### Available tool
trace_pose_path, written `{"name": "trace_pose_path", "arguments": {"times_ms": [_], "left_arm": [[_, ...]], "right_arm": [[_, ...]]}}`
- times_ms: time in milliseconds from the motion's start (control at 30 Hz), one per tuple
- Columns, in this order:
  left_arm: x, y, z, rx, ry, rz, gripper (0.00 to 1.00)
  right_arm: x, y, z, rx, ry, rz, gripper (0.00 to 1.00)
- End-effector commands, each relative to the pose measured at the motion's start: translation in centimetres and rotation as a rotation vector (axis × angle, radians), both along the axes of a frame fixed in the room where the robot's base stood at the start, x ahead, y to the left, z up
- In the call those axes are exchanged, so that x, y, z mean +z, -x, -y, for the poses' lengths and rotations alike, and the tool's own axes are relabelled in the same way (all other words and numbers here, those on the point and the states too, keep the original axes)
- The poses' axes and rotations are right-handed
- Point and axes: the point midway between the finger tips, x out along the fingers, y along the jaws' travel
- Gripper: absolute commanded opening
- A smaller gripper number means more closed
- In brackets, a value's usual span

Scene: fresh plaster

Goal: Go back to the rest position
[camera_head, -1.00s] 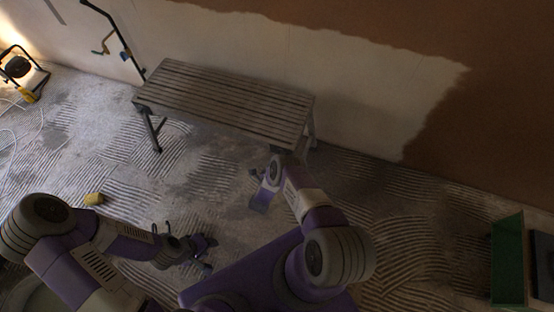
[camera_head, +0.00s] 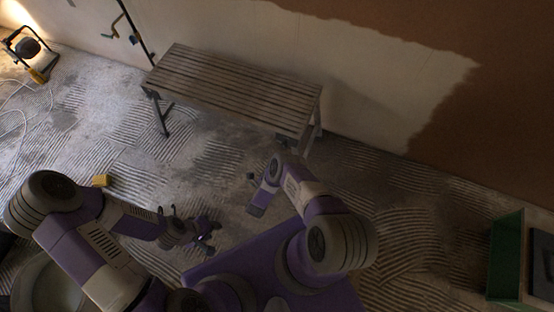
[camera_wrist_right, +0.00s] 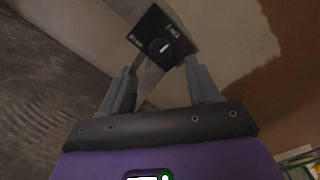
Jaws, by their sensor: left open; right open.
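My left gripper (camera_head: 212,237) is open and empty, held over the floor in the lower left of the head view. My right gripper (camera_head: 253,193) is to the right of it and a little higher in the picture, below the near edge of the slatted bench. In the right wrist view its two fingers (camera_wrist_right: 160,68) stand apart with nothing gripped. A dark square piece with white lettering (camera_wrist_right: 158,42) shows past the fingertips; I cannot tell how far away it is.
The slatted bench (camera_head: 230,92) stands near the partly plastered wall (camera_head: 370,70). A yellow block (camera_head: 101,181) lies on the ridged floor. A work lamp (camera_head: 27,47) is at far left. A green crate (camera_head: 505,255) is at far right. Open floor lies between bench and crate.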

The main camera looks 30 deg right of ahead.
Motion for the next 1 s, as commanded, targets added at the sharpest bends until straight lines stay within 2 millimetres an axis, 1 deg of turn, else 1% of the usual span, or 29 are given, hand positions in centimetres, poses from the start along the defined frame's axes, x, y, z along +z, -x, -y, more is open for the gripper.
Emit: {"name": "trace_pose_path", "arguments": {"times_ms": [400, 467, 567, 667, 700, 767, 800, 867, 900, 967, 1000], "left_arm": [[0.0, 0.0, 0.0, 0.000, 0.000, 0.000, 0.43], [0.1, 0.0, 0.0, 0.000, 0.000, 0.000, 0.43], [0.5, 0.0, 0.0, 0.000, 0.000, 0.000, 0.43], [1.1, 0.0, 0.0, 0.000, 0.000, 0.000, 0.43], [1.4, 0.0, 0.0, 0.000, 0.000, 0.000, 0.43], [1.8, 0.0, 0.0, 0.000, 0.000, 0.000, 0.43], [2.1, 0.0, 0.0, 0.000, 0.000, 0.000, 0.43], [2.5, 0.0, 0.0, 0.000, 0.000, 0.000, 0.43], [2.7, 0.0, 0.0, 0.000, 0.000, 0.000, 0.43], [3.1, 0.0, 0.0, 0.000, 0.000, 0.000, 0.43], [3.4, 0.0, 0.0, 0.000, 0.000, 0.000, 0.43]], "right_arm": [[0.0, -0.1, 0.0, 0.004, 0.001, -0.006, 0.61], [0.2, -0.6, 0.0, 0.018, 0.001, -0.035, 0.61], [0.5, -2.2, -0.3, 0.089, 0.004, -0.165, 0.61], [1.2, -4.3, -1.3, 0.241, 0.031, -0.396, 0.61], [1.6, -4.9, -2.0, 0.324, 0.054, -0.503, 0.61], [2.3, -5.3, -3.2, 0.465, 0.099, -0.664, 0.61], [2.9, -5.2, -4.1, 0.566, 0.137, -0.766, 0.61], [3.9, -4.6, -5.6, 0.728, 0.206, -0.907, 0.61], [4.7, -3.8, -6.6, 0.842, 0.258, -0.994, 0.61], [6.1, -2.1, -8.0, 1.022, 0.346, -1.111, 0.61], [7.2, -0.6, -9.0, 1.147, 0.410, -1.177, 0.61]]}}
